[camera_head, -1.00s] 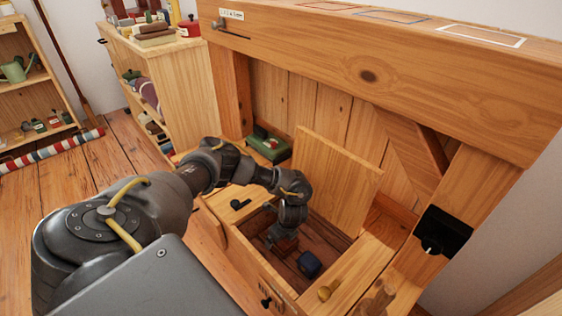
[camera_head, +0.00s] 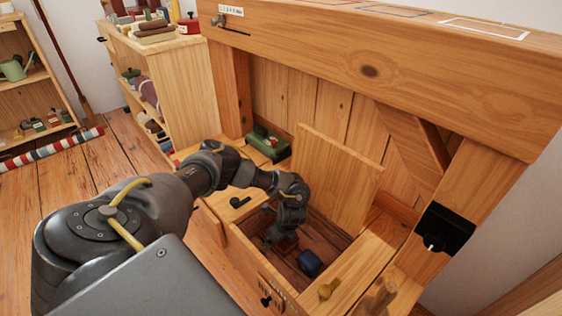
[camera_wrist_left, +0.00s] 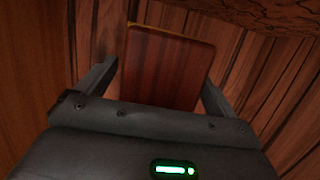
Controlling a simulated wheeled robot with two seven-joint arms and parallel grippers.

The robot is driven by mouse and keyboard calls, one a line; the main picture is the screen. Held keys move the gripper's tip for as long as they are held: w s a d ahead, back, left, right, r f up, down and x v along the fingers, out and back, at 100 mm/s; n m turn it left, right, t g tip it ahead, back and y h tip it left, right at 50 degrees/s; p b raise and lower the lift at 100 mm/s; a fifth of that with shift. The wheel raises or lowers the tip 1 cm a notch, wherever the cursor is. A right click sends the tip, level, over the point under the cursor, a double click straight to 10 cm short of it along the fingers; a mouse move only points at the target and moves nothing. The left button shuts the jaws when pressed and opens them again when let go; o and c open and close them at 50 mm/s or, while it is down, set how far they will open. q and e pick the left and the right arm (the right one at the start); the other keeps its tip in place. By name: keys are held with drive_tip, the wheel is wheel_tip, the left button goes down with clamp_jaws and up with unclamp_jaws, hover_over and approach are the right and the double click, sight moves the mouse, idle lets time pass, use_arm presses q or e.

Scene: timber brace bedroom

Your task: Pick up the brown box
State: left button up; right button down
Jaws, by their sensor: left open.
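The brown box (camera_wrist_left: 168,68) shows in the left wrist view as a reddish-brown block with rounded corners and a yellowish edge at its far side. My left gripper (camera_wrist_left: 160,85) is open, with one finger on each side of the box; I cannot tell whether either finger touches it. In the head view my left gripper (camera_head: 279,240) reaches down into an open wooden compartment (camera_head: 345,283). My own arm and gripper hide the box there. My right gripper is in neither view.
A dark blue object (camera_head: 309,263) lies on the compartment floor, right of my gripper. The raised wooden lid (camera_head: 338,178) stands behind the opening. A green box (camera_head: 268,143) sits behind, and a dark handle (camera_head: 240,202) lies on the left ledge. Compartment walls surround the gripper closely.

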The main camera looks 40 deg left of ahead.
use_arm(q)
drive_tip(key=shift+c, duration=0.3)
drive_tip(key=c, duration=1.3)
